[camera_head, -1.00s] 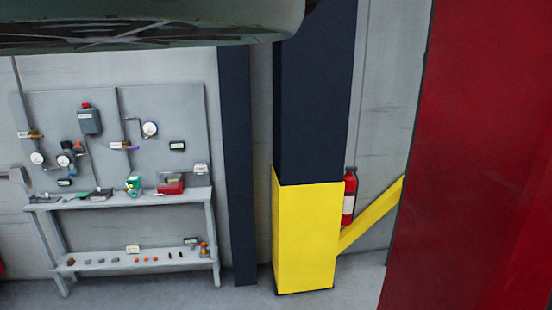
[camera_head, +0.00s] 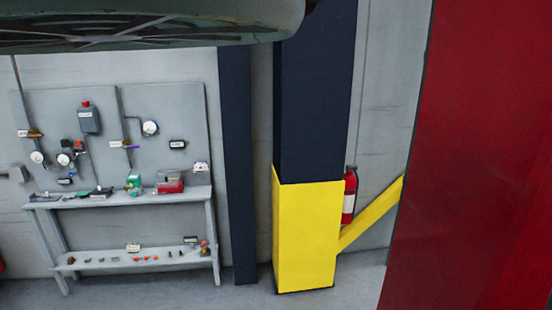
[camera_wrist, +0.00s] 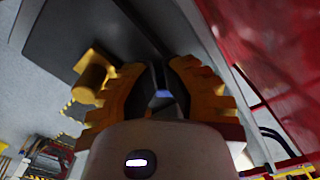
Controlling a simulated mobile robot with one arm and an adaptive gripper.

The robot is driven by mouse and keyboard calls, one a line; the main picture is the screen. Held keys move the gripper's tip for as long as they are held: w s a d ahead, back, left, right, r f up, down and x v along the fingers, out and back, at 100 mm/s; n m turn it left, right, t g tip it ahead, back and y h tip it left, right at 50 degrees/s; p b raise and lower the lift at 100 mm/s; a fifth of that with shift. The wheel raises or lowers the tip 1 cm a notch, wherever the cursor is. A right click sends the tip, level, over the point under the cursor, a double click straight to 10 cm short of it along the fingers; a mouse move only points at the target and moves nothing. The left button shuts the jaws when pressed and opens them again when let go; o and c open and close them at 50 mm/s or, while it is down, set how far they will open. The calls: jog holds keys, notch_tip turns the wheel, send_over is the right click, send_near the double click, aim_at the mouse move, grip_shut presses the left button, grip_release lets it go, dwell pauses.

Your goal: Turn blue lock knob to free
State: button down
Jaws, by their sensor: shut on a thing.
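In the wrist view my gripper (camera_wrist: 160,77) shows its two ribbed orange fingers with dark inner pads, closed in on a small blue part (camera_wrist: 162,93). I take this part to be the blue lock knob. Only a small patch of it shows between the pads, so its shape and turn angle are hidden. A yellow cylinder (camera_wrist: 92,76) stands just left of the left finger. A dark grey surface (camera_wrist: 115,28) lies beyond the fingertips. Neither the gripper nor the knob can be made out in the head view.
A red surface (camera_head: 470,150) fills the right of the head view. A dark round form (camera_head: 150,22) covers its top. A yellow-based column (camera_head: 305,235), a fire extinguisher (camera_head: 349,195) and a grey workbench (camera_head: 130,200) with instruments stand behind. Bare floor shows below.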

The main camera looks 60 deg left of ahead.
jog(key=shift+s+f, duration=0.1)
jog(key=shift+s, duration=0.1)
jog(key=shift+w+a, duration=0.2)
jog(key=shift+a, duration=0.1)
jog(key=r+p, duration=0.4)
jog(key=r, duration=0.2)
jog(key=shift+w+r, duration=0.1)
jog(key=shift+w, duration=0.1)
